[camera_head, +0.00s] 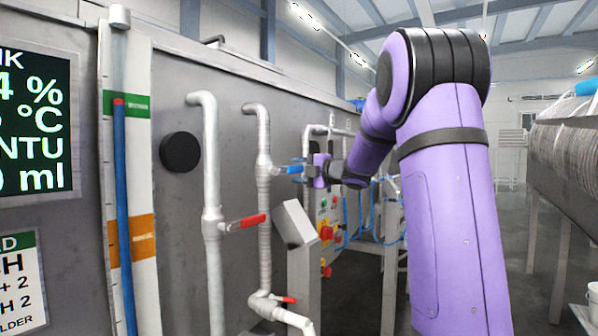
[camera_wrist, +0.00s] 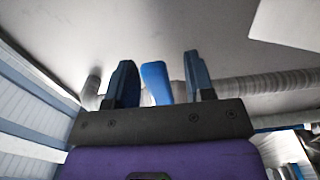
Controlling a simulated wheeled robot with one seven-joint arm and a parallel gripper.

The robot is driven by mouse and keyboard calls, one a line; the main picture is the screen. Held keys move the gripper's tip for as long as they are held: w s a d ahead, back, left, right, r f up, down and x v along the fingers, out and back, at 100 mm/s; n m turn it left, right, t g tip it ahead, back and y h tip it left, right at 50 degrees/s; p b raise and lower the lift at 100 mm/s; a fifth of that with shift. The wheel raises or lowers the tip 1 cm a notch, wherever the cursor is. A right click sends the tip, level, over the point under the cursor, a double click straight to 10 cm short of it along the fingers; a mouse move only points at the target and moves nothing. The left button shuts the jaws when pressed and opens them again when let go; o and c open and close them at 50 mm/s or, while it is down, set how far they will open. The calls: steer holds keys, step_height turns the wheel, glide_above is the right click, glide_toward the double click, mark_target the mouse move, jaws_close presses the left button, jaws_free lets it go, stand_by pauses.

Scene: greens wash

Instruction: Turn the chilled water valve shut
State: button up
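The chilled water valve appears to be the one with the blue lever (camera_head: 291,170) on a white vertical pipe (camera_head: 264,130). The lever points out to the right from the pipe, across the pipe's run. My gripper (camera_head: 301,169) is at the lever's outer end. In the wrist view the blue lever (camera_wrist: 156,82) stands between the two fingers of my gripper (camera_wrist: 160,75). The fingers are apart, with a narrow gap on the left of the lever and a wider one on the right. The valve body is partly hidden in the wrist view.
A red lever (camera_head: 243,223) sits on the nearer pipe (camera_head: 211,160), and a smaller red lever (camera_head: 285,299) sits low down. A control box with red buttons (camera_head: 326,233) stands below my gripper.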

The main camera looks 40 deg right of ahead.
steer(key=v, duration=1)
steer(key=shift+s, duration=0.4)
steer(key=shift+d, duration=0.15)
steer(key=s+a+f+n+g, duration=0.2)
steer(key=s+a+n+g, duration=0.15)
steer(key=a+n, duration=0.45)
steer(key=s+a+f+n+g+y, duration=0.1)
steer(key=s+a+f+n+g, duration=0.3)
steer(key=a+n, duration=0.45)
steer(key=s+a+f+n+g, duration=0.1)
steer(key=s+a+n+g, duration=0.3)
steer(key=a+n, duration=0.45)
steer(key=s+a+f+n+h, duration=0.1)
steer(key=s+f+n+h, duration=0.2)
steer(key=s+n, duration=0.4)
steer(key=s+a+f+n+h, duration=0.2)
steer(key=s+n, duration=0.6)
steer(key=n, duration=1)
steer(key=shift+f+h, duration=1.1)
steer(key=shift+f, duration=0.4)
